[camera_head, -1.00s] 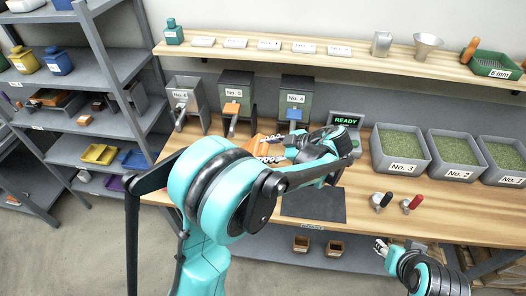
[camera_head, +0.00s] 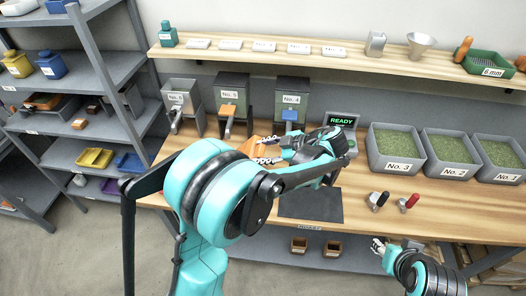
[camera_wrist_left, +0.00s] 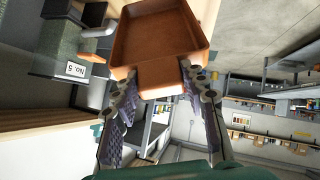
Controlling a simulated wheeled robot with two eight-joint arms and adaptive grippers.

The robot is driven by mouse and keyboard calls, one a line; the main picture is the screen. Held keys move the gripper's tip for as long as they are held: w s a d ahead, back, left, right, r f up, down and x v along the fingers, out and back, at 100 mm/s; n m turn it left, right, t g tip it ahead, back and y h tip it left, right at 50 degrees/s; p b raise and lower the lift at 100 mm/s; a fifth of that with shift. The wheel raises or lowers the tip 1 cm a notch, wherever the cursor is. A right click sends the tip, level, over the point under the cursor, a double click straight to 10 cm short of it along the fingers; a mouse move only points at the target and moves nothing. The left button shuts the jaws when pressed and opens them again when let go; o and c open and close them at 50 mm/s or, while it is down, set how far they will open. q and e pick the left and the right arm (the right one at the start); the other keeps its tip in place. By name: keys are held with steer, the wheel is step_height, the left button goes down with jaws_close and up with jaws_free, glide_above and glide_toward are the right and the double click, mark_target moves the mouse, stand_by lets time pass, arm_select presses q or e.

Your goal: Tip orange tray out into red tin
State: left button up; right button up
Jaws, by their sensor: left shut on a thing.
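The orange tray (camera_wrist_left: 160,38) shows large in the left wrist view, its brown inside facing the camera with nothing clearly seen in it. My left gripper (camera_wrist_left: 160,76) is shut on the tab at its near end, one finger on each side. In the head view my left gripper (camera_head: 264,151) is over the table in front of the No. 5 and No. 4 bins, and my arm hides much of the tray. My right gripper (camera_head: 378,246) is low at the table's front edge, too small to read. I cannot make out a red tin in either view.
The No. 5 bin (camera_head: 229,92) and No. 4 bin (camera_head: 292,95) stand behind my left gripper. A READY display (camera_head: 341,121) is to its right. A dark mat (camera_head: 311,206) lies in front. Tubs, such as the No. 3 tub (camera_head: 401,166), fill the right side.

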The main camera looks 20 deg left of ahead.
arm_select(q)
steer(key=shift+r, duration=0.15)
steer(key=shift+r+p, duration=1)
steer(key=shift+r, duration=0.4)
steer(key=shift+f, duration=0.15)
